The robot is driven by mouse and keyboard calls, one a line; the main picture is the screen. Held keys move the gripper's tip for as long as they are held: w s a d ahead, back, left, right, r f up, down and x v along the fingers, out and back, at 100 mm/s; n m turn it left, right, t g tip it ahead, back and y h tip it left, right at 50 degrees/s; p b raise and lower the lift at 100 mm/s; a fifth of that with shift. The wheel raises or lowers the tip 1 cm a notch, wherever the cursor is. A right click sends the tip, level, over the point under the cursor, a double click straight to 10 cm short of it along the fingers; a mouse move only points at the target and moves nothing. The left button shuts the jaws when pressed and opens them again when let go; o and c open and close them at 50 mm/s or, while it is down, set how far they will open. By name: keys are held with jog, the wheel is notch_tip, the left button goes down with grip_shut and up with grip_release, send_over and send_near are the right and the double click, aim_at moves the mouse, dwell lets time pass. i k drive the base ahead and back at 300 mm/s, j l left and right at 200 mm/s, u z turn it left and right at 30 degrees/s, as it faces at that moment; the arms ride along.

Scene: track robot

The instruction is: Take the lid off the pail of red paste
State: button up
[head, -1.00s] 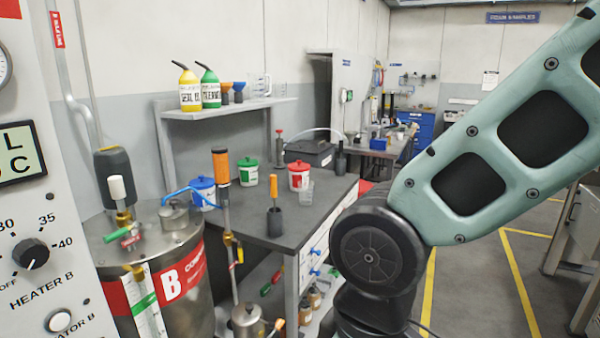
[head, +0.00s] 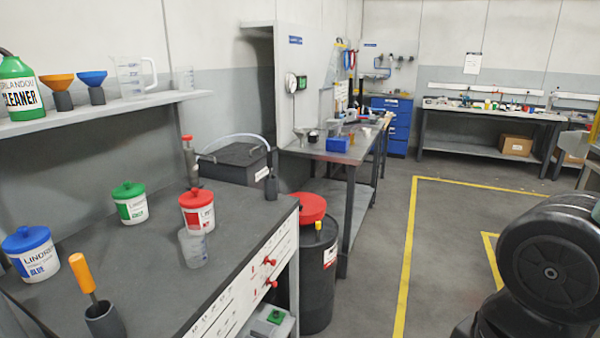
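The pail of red paste (head: 199,218) is a white tub with a red label, standing upright on the dark bench top (head: 150,270). Its red lid (head: 196,198) with a knob is on it. A clear cup (head: 193,247) stands just in front of the pail and covers part of it. A green-lidded pail (head: 130,203) and a blue-lidded pail (head: 32,254) stand to its left. Part of my arm shows at the lower right, away from the bench. My gripper is out of view.
An orange-handled tool stands in a dark holder (head: 104,318) at the bench's near edge. A dark holder (head: 271,185) stands near the right edge. A shelf (head: 100,115) overhangs the bench's back. A black drum with a red lid (head: 318,265) stands beside the bench. Floor to the right is open.

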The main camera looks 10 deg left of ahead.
aim_at(196, 198)
jog(key=i+l, duration=0.15)
jog(key=i, duration=0.5)
jog(key=i+l+z, duration=0.1)
jog(key=i, duration=0.5)
jog(key=i+u, duration=0.3)
jog(key=u, duration=0.15)
jog(key=i+u, duration=0.25)
jog(key=u, duration=0.2)
jog(key=i+l+u, duration=0.15)
jog(key=u, duration=0.3)
jog(key=i+l+u, duration=0.1)
jog(key=i+u, duration=0.3)
jog(key=i+l+u, duration=0.15)
jog(key=i+u, duration=0.15)
jog(key=u, duration=0.15)
